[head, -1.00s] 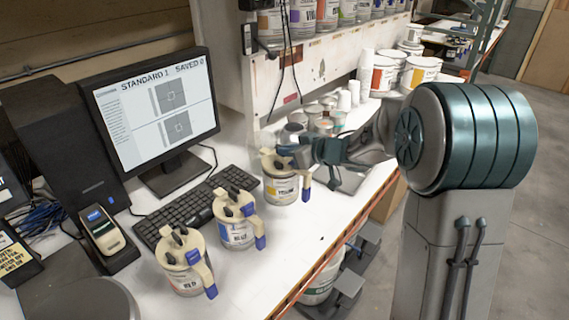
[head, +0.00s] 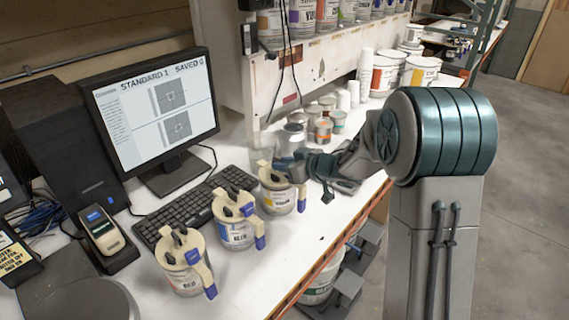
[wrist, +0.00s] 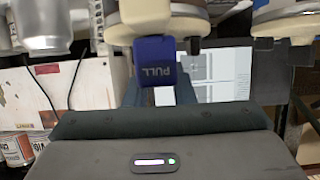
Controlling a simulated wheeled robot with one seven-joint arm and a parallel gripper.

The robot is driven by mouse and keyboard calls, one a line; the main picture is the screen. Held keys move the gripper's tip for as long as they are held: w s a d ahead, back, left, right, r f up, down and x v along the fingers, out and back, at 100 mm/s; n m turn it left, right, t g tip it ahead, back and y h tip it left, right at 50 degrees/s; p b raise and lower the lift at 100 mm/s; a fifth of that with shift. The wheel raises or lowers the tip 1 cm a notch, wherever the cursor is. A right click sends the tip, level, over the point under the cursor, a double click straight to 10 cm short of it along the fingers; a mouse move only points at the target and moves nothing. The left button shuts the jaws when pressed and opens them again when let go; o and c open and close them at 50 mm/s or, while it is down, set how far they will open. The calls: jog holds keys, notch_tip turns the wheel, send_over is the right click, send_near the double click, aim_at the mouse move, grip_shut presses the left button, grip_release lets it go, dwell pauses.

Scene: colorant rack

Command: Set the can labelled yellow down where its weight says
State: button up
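The can labelled yellow (head: 275,197) is upright, with a cream lid and handle, a yellow label patch and a blue tab. It is above or on the white bench (head: 262,258), right of the keyboard; I cannot tell whether its base touches. My gripper (head: 302,168) reaches in from the right and is shut on its handle. In the wrist view the blue tab marked PULL (wrist: 155,62) is close up, with dark finger parts beside it. Two similar cans, one with a blue patch (head: 233,222) and one at the front (head: 184,267), stand left and nearer.
A monitor (head: 158,115) reading STANDARD 1, SAVED 0 stands behind the keyboard (head: 190,205). Small tins (head: 323,130) and larger pails (head: 385,72) crowd the bench behind my gripper. A handheld device (head: 103,232) sits in a dock at left. The bench's near edge is clear.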

jog(key=shift+r, duration=0.2)
jog(key=s+d+r+m+t+h, duration=0.2)
jog(key=s+d+r+m+h, duration=0.3)
jog(key=d, duration=0.6)
jog(key=s+d+r+m+t+h, duration=0.1)
jog(key=s+d+r+m+h, duration=0.2)
jog(key=s+d+r+h, duration=0.5)
jog(key=s+f+m+g+y, duration=0.1)
jog(key=s+f+g, duration=0.2)
jog(key=s, duration=0.7)
jog(key=s+a+f+m+g+y, duration=0.1)
jog(key=s+f+g, duration=0.3)
jog(key=s, duration=0.6)
jog(key=shift+s+f+g+b, duration=0.15)
jog(key=shift+f+g+b, duration=0.15)
jog(key=shift+f, duration=0.55)
